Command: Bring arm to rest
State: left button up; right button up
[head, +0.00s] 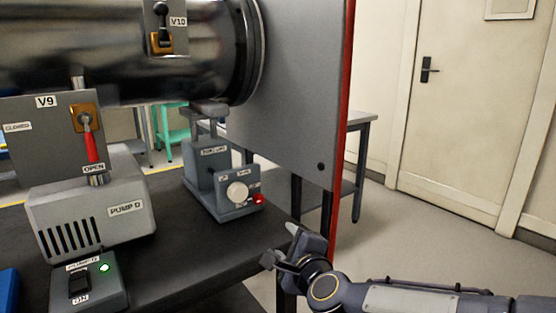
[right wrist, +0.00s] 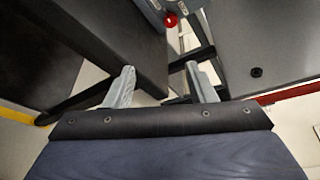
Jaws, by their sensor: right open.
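My right gripper (head: 281,246) is open and empty in the head view, beside the right edge of the dark bench. Its arm comes in from the lower right corner. In the right wrist view both fingers of the right gripper (right wrist: 162,88) show spread apart with nothing between them. The bench edge and a leg of the stand lie beyond the fingers there. My left gripper is not in either view.
The dark bench (head: 188,262) bears PUMP D (head: 128,211), a switch box with a green light (head: 104,267), and a grey control box with a white knob (head: 237,192). A grey panel with a red edge (head: 300,90) stands close behind my right gripper. Floor at right is clear.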

jog(key=s+d+f+n+g, duration=0.35)
jog(key=s+d+n, duration=0.25)
jog(key=s, duration=0.4)
jog(key=s+d+f+n+g+h, duration=0.1)
jog(key=s+d+f+n+g, duration=0.2)
jog(key=s+d+f+n, duration=0.5)
jog(key=s+d+f+n+g, duration=0.1)
jog(key=s+d+n+g, duration=0.3)
jog(key=s, duration=0.7)
notch_tip(320, 180, up, 32)
jog(key=t+p, duration=0.1)
jog(key=p, duration=3.1)
jog(key=shift+s+d, duration=0.3)
jog(key=shift+s, duration=0.1)
jog(key=shift+f, duration=0.1)
